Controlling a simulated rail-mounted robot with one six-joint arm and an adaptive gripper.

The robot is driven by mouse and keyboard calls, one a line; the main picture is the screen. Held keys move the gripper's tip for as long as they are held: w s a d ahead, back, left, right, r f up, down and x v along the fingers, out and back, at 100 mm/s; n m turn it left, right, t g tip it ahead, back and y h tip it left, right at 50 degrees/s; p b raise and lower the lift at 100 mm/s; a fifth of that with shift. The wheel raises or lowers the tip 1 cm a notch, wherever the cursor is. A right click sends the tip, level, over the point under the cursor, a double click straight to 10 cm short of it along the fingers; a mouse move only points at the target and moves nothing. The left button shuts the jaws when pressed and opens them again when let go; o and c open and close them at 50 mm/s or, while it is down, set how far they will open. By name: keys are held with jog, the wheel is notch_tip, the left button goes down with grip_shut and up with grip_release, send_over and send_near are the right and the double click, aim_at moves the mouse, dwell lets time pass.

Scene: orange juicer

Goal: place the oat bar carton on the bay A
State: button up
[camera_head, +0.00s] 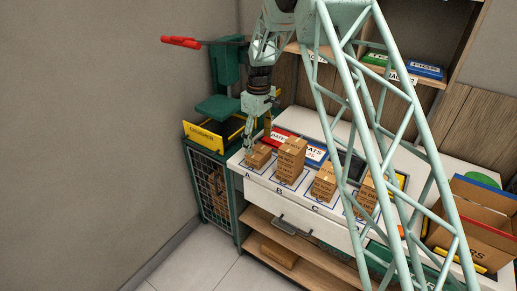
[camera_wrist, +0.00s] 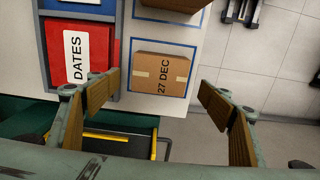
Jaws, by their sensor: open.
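A small brown carton (camera_head: 259,157) stands on bay A (camera_head: 248,167), at the left end of the white counter. In the wrist view this carton (camera_wrist: 161,74) is marked "27 DEC" and sits inside the blue outline of the bay (camera_wrist: 165,43). My gripper (camera_head: 257,142) is open just above it. In the wrist view the open fingers (camera_wrist: 157,92) are to either side of the carton's near edge, with nothing held. Other brown cartons stand on bay B (camera_head: 291,158), bay C (camera_head: 324,182) and further right (camera_head: 367,196). I cannot tell which carton holds oat bars.
A red dates box (camera_wrist: 82,57) and a blue-and-white oats box (camera_head: 314,150) lie behind the cartons. A green machine with a yellow sign (camera_head: 203,136) stands left of the counter. An open cardboard box (camera_head: 470,222) is at the right. Free floor lies in front.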

aim_at(258, 151)
notch_tip(258, 151, up, 5)
jog(key=shift+f, duration=0.1)
dwell(0.3)
dwell(0.9)
